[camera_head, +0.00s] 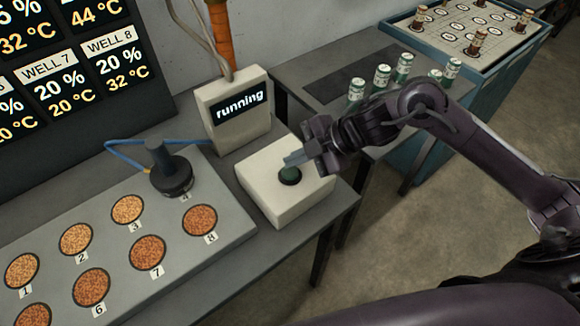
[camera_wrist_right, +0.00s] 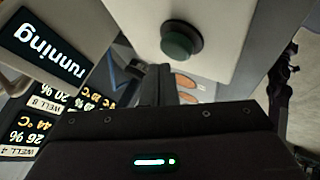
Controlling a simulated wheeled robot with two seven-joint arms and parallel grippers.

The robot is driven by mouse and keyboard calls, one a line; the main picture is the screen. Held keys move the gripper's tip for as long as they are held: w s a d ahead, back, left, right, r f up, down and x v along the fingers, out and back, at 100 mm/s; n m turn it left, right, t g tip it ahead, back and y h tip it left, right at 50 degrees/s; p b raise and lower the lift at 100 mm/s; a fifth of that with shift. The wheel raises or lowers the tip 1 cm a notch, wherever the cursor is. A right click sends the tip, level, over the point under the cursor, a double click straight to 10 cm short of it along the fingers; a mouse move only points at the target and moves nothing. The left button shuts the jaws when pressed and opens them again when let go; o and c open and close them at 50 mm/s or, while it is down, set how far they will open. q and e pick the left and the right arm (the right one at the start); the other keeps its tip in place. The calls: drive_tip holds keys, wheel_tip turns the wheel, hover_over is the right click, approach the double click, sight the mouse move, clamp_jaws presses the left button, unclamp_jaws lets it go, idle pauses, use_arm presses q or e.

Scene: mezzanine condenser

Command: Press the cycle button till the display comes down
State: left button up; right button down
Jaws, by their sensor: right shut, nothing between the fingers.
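The green cycle button (camera_head: 290,175) sits in a black collar on a white box at the bench's right end. It also shows in the right wrist view (camera_wrist_right: 178,43). My right gripper (camera_head: 293,159) is shut and empty, its fingertips right at the button's far side in the head view; I cannot tell whether they touch it. A small display (camera_head: 240,104) on a pale unit behind the box reads "running". The dark wall board (camera_head: 75,75) reads 20 % and 20 °C for well 7, and 20 % and 32 °C for well 8. My left gripper is out of view.
A grey plate (camera_head: 215,245) with numbered wells of orange-brown grains lies left of the box. A black round head (camera_head: 172,178) with a blue hose covers one well. A board game (camera_head: 470,30) lies beyond.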

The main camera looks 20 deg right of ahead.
sight(296, 171)
wheel_tip(296, 171, up, 5)
drive_tip(key=p, duration=0.5)
drive_tip(key=shift+r, duration=0.1)
idle(0.7)
